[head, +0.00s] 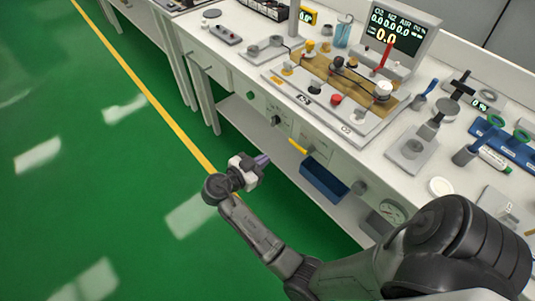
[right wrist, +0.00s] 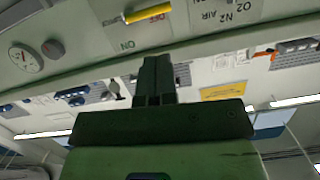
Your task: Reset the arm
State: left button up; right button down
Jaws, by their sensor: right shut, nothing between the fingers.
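My right arm comes in from the lower right of the head view. My right gripper (head: 262,160) is over the green floor, in front of the bench's front panel and apart from it. Its fingers are together and hold nothing. In the right wrist view the closed fingers (right wrist: 154,72) show dark in front of the panel, which appears upside down. My left gripper is not in the head view.
The white bench (head: 235,57) carries a wooden board (head: 350,82) and a monitor (head: 398,35). Its front has a yellow handle (head: 298,146), a blue bin (head: 325,183) and a gauge (head: 392,211). The green floor (head: 90,170) at left is clear.

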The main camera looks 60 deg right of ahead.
jog(key=shift+w+a+r, duration=0.1)
jog(key=shift+a, duration=0.3)
